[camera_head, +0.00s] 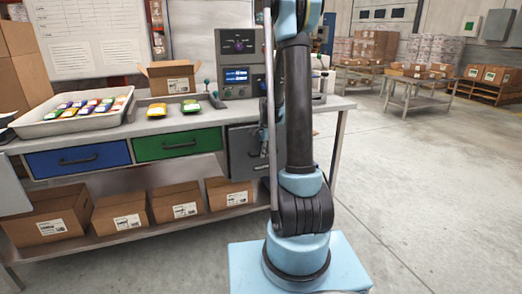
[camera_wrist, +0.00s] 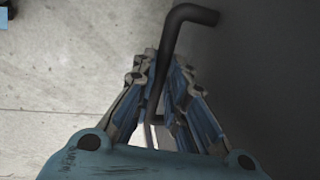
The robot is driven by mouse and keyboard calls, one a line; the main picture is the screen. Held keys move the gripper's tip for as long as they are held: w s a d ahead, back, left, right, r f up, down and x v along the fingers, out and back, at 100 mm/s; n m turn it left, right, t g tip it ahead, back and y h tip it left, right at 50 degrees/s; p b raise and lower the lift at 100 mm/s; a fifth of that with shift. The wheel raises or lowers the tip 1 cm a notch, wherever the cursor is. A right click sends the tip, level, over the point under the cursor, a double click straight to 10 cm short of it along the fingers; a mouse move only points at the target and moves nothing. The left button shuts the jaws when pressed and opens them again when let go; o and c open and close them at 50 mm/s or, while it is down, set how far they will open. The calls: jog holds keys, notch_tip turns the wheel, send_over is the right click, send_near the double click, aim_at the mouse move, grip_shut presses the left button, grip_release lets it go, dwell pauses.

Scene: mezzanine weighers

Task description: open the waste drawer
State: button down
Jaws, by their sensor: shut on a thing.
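A grey drawer (camera_head: 245,148) sits under the right part of the workbench. I take it for the waste drawer, but I read no label on it. My arm hides its right part, and I cannot tell from the head view whether it stands slightly out. In the wrist view its dark grey front (camera_wrist: 255,75) fills the right side. Its black bar handle (camera_wrist: 185,15) runs down between the fingers of my gripper (camera_wrist: 159,75). My gripper is shut on this handle. In the head view my gripper is mostly hidden beside the drawer front.
A blue drawer (camera_head: 78,158) and a green drawer (camera_head: 178,144) look shut. A tray (camera_head: 30,128) of colored packets, an open carton (camera_head: 170,80) and a control unit (camera_head: 238,62) stand on the bench. Cartons (camera_head: 120,212) fill the lower shelf. Floor (camera_head: 430,170) at right is clear.

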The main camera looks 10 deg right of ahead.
jog(key=s+d, duration=0.2)
jog(key=s, duration=0.7)
jog(key=s+d, duration=0.1)
jog(key=s, duration=0.7)
jog(key=shift+s+d, duration=0.35)
jog(key=shift+d, duration=0.05)
jog(key=c, duration=1.6)
grip_release()
notch_tip(320, 180, up, 12)
jog(key=s, duration=0.2)
jog(key=shift+d+f, duration=0.15)
jog(key=shift+d, duration=0.1)
jog(key=shift+s, duration=0.1)
jog(key=s+a+f+n, duration=0.2)
jog(key=s+n, duration=0.6)
jog(key=s, duration=0.2)
jog(key=s+a+f+n, duration=0.2)
jog(key=s+n, duration=0.5)
jog(key=s, duration=0.3)
jog(key=shift+s+a+f+n, duration=0.2)
jog(key=shift+a+f+n, duration=0.1)
jog(key=shift+n, duration=0.1)
